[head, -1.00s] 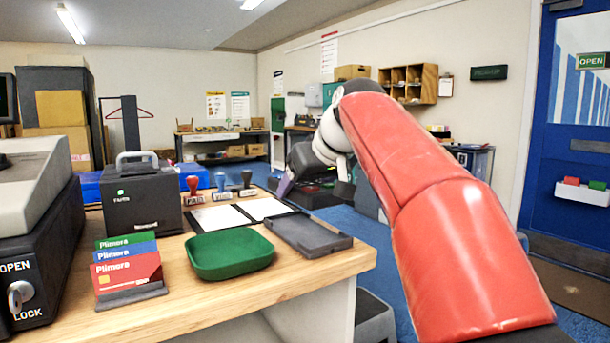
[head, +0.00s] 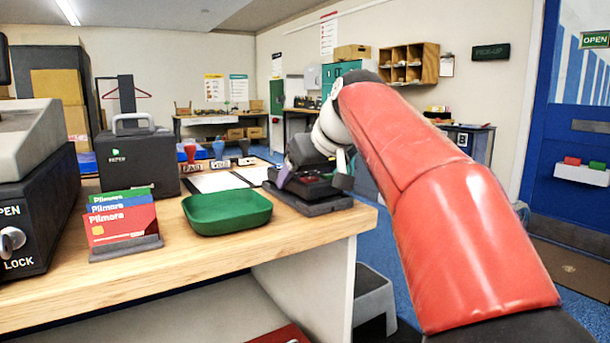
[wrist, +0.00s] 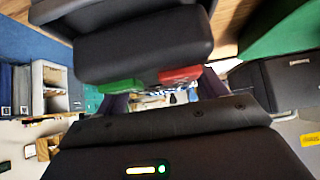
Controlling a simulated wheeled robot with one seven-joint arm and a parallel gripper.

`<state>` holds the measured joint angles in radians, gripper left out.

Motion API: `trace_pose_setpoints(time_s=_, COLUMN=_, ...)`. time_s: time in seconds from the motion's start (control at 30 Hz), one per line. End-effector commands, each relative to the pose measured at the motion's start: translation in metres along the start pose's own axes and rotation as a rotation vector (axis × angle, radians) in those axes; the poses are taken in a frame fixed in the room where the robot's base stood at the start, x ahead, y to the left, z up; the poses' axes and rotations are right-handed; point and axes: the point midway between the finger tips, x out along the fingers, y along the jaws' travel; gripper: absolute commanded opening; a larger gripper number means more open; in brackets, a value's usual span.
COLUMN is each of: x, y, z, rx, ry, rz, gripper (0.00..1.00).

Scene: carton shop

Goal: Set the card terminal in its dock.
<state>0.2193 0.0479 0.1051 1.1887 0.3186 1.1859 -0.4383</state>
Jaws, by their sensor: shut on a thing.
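The card terminal is a dark block in the wrist view (wrist: 145,55), with a green key and a red key at its edge. My gripper (head: 305,180) is shut on it, and purplish fingers show at its sides in the wrist view. In the head view, the terminal (head: 318,187) is partly hidden by my gripper. The dock (head: 318,208) is a flat dark grey tray on the counter's right end, and the terminal is low over it. I cannot tell whether they touch. A dark edge of the dock (wrist: 60,8) shows behind the terminal in the wrist view.
The green tray (head: 226,212) lies just left of the dock. A card stand (head: 124,220), black box (head: 138,160), clipboard (head: 215,182) and stamps stand further left and behind. The wooden counter (head: 270,250) ends just right of the dock; a grey step stool (head: 372,295) is below.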

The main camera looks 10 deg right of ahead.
Motion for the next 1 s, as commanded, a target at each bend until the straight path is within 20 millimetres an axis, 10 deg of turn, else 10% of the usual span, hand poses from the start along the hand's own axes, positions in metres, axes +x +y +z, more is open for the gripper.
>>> trace_pose_setpoints(time_s=0.97, x=-0.0042, y=-0.0002, z=0.0034, rx=0.000, ry=0.001, rz=0.000, gripper=0.54)
trace_pose_setpoints(time_s=1.0, x=-0.0042, y=-0.0002, z=0.0034, rx=0.000, ry=0.001, rz=0.000, gripper=0.75)
